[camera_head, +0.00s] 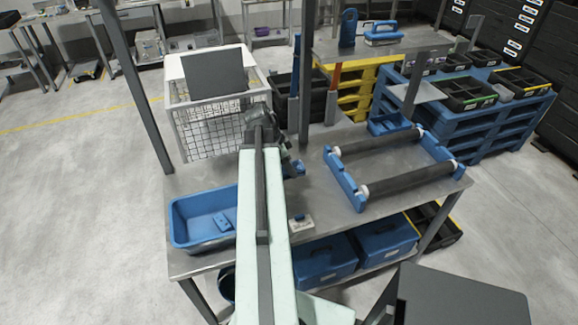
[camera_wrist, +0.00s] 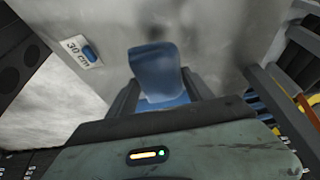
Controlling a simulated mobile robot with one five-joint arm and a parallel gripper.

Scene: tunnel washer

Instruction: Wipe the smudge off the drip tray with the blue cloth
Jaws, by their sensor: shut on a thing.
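My gripper (camera_wrist: 160,88) shows in the wrist view with its two dark fingers on either side of the blue cloth (camera_wrist: 155,68), shut on it. The cloth stands out beyond the fingertips, over a grey metal surface (camera_wrist: 215,45). A dark blurred patch shows on that surface just beyond the cloth; I cannot tell whether it is the smudge or a shadow. In the head view my arm hides much of the gripper area. I cannot clearly make out which surface is the drip tray. Whether the cloth touches the surface is unclear.
A blue bin (camera_head: 190,228) with a small blue piece inside stands at the table's left. A roller frame (camera_head: 345,180) stands on the right. A white "30 cm" label (camera_wrist: 75,47) lies beside a blue piece. A wire cage (camera_head: 205,138) stands behind the table.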

